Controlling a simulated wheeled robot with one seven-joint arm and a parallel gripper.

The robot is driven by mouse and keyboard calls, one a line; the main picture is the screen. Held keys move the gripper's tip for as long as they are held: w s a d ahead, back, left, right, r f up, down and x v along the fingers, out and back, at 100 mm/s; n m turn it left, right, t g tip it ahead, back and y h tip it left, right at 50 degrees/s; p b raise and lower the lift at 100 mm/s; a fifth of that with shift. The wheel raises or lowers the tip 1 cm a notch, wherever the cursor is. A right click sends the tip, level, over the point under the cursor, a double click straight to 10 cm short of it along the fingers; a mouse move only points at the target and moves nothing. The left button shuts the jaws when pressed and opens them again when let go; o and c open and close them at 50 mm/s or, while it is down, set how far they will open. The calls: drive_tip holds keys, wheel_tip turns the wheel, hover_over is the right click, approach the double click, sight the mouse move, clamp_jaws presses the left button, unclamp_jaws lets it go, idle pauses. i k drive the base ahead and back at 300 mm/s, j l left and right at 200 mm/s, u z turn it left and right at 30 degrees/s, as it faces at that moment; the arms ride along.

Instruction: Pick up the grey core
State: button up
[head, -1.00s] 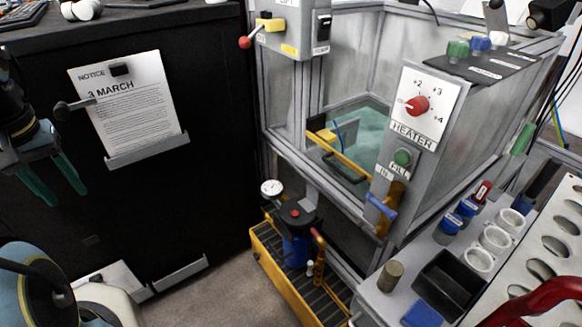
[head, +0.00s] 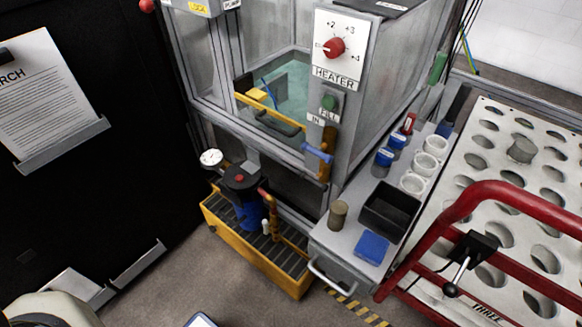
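A short grey cylinder, which looks like the grey core (head: 522,148), stands in or on the white perforated plate (head: 511,180) at the right of the head view. I cannot tell how deep it sits in a hole. A separate brownish cylinder (head: 338,214) stands on the grey side shelf (head: 340,241), near its front left corner. My gripper is out of view now.
A red tubular rail (head: 436,229) with a black lever (head: 461,268) crosses in front of the plate. The shelf holds a black tray (head: 390,211), a blue pad (head: 371,247), white cups and blue-capped jars. A yellow grated pump base (head: 263,257) stands on the floor.

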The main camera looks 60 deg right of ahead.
sight(337, 213)
drive_tip(key=k+l+z, duration=0.25)
drive_tip(key=k, duration=0.25)
drive_tip(key=k+l+z, duration=0.25)
drive_tip(key=k, duration=0.2)
